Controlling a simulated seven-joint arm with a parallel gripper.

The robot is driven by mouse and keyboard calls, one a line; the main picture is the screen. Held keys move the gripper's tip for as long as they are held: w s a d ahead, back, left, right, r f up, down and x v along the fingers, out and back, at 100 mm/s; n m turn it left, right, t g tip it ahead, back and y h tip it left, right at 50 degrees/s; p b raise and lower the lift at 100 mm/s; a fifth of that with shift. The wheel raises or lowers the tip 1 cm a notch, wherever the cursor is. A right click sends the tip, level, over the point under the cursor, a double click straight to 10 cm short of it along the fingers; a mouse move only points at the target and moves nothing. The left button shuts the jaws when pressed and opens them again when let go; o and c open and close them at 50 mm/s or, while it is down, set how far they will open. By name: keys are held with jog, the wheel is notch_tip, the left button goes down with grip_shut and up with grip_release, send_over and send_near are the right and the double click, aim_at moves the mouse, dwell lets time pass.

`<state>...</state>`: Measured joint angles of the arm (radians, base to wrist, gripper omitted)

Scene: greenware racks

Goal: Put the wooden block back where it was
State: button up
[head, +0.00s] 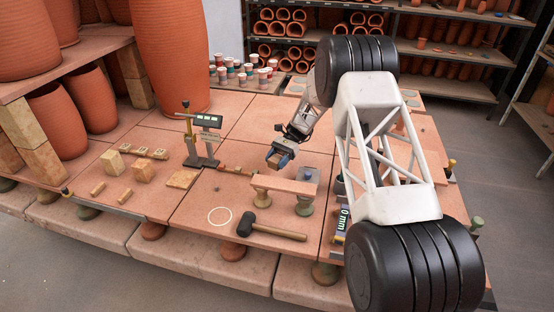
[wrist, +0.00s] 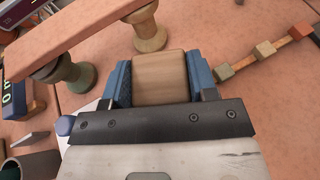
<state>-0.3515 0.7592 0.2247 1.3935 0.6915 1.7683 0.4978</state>
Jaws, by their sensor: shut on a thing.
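A pale wooden block (wrist: 160,75) sits between the two blue-padded fingers of my gripper (wrist: 158,82) in the wrist view. My gripper (head: 279,156) is shut on it. In the head view my gripper is just behind a small plank bridge, and only a bit of the block (head: 273,160) shows at the fingertips. Other wooden blocks (head: 143,171) stand at the left of the terracotta tiled table (head: 205,215). I cannot tell whether the held block touches the table.
The plank bridge (head: 284,186) on spool-shaped feet stands close in front of my gripper. A gauge stand (head: 200,140) is to the left. A strip with small blocks (wrist: 264,50) lies close by.

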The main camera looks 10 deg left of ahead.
jog(key=shift+f, duration=0.1)
dwell(0.3)
jog(key=shift+f, duration=3.3)
jog(key=shift+f, duration=0.6)
jog(key=o, duration=1)
jog(key=shift+w+d, duration=0.1)
jog(key=shift+w, duration=0.05)
jog(key=shift+v, duration=3.8)
jog(key=shift+r, duration=0.1)
